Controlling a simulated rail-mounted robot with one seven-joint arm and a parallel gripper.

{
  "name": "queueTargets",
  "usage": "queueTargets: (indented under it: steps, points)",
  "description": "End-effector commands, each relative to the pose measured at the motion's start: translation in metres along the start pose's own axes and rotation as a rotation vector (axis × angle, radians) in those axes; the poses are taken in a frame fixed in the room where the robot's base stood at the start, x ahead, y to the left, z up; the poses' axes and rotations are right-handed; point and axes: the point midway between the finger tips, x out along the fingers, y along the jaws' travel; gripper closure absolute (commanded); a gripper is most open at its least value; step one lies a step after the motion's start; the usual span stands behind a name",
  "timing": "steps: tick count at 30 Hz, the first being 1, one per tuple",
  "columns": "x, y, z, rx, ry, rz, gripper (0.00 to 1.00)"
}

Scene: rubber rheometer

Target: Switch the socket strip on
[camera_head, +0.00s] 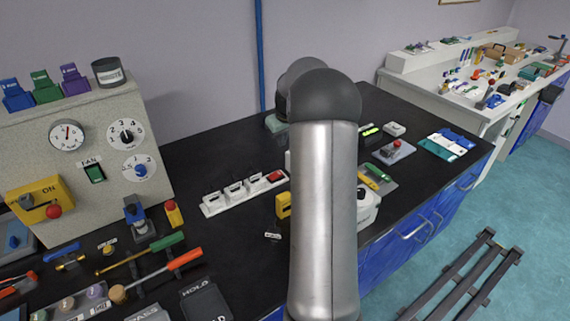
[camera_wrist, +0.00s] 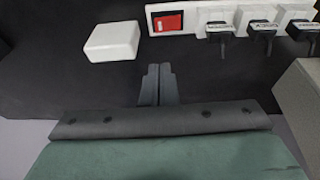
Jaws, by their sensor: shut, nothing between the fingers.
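The white socket strip (camera_head: 238,192) lies on the black bench in the head view, with several plugs in it and a red switch (camera_head: 276,176) at its right end. In the wrist view the strip (camera_wrist: 202,15) runs along the top right, with the red rocker switch (camera_wrist: 168,22) at its left end. My gripper (camera_wrist: 158,72) is shut and empty. Its fingertips show just below the switch in the picture; I cannot tell the height gap. In the head view my arm hides the gripper.
A white block (camera_wrist: 111,41) lies left of the switch in the wrist view. Black plugs (camera_wrist: 262,28) stand up from the strip. A grey instrument panel (camera_head: 92,160) stands at the left in the head view. Tools with coloured handles (camera_head: 165,243) lie before it.

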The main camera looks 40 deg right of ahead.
Motion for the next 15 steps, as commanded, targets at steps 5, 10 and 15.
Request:
queueTargets:
  steps: [5,10,15]
  points:
    - [0.000,-0.001,0.000,0.000,0.000,0.000,1.00]
    - [0.004,-0.001,0.000,0.000,-0.002,-0.001,1.00]
    - [0.026,-0.002,0.001,0.000,-0.005,-0.003,1.00]
